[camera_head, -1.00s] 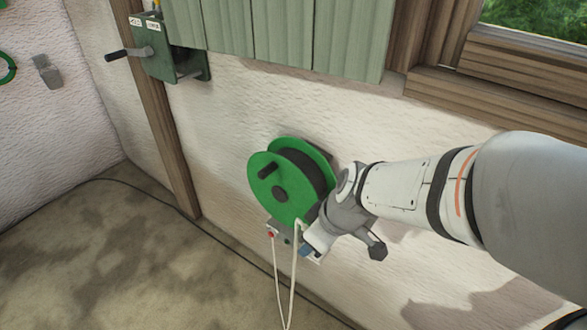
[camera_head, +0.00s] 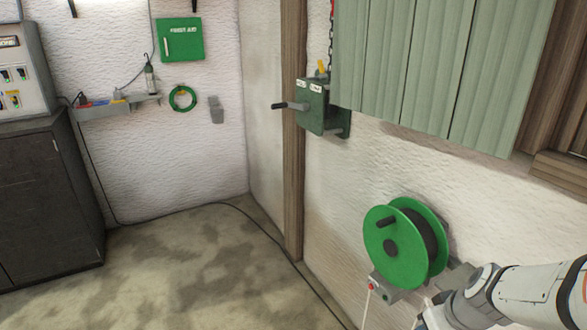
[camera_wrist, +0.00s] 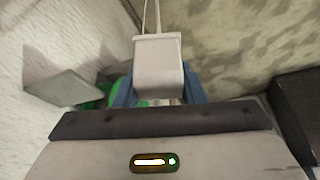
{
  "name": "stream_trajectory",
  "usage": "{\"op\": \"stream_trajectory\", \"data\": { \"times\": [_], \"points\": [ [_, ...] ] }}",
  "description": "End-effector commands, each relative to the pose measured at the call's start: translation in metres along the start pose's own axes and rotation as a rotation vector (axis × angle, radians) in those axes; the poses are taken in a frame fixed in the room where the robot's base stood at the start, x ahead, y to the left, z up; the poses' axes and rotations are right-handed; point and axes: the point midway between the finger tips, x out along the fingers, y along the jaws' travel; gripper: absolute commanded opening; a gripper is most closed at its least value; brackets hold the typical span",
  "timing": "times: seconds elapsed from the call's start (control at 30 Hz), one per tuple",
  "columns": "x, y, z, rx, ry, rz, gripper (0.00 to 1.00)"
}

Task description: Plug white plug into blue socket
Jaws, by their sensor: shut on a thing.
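My gripper (camera_wrist: 158,90) has blue fingers, which close on both sides of the white plug (camera_wrist: 158,62) in the wrist view. A pale cord runs up from the plug to the top edge. In the head view my gripper is at the bottom edge below the green reel, mostly out of frame, and I cannot make out the plug there. I cannot clearly identify the blue socket. Small red and blue parts sit at the left end of the grey wall shelf (camera_head: 130,104), too small to tell apart.
The green cable reel (camera_head: 395,247) hangs on the wall beside my arm, with a red-tipped part (camera_head: 371,287) below it. A green winch with a crank (camera_head: 312,107) sticks out higher up. A dark cabinet (camera_head: 45,200) stands left.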

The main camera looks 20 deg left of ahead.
Motion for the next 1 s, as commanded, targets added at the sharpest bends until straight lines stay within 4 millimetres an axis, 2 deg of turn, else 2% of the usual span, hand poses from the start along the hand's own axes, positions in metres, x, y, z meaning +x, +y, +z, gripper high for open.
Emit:
{"op": "stream_trajectory", "data": {
  "times": [0.27,0.5,0.6,0.7,0.8,1.0],
  "points": [
    [0.031,0.06,-0.006,0.187,-0.007,0.074,0.16],
    [0.076,0.146,0.005,0.444,-0.003,0.178,0.16],
    [0.091,0.174,0.014,0.529,0.004,0.213,0.16],
    [0.101,0.192,0.019,0.58,0.01,0.236,0.16],
    [0.105,0.2,0.023,0.607,0.013,0.247,0.16],
    [0.106,0.202,0.023,0.612,0.015,0.25,0.16]
  ]
}}
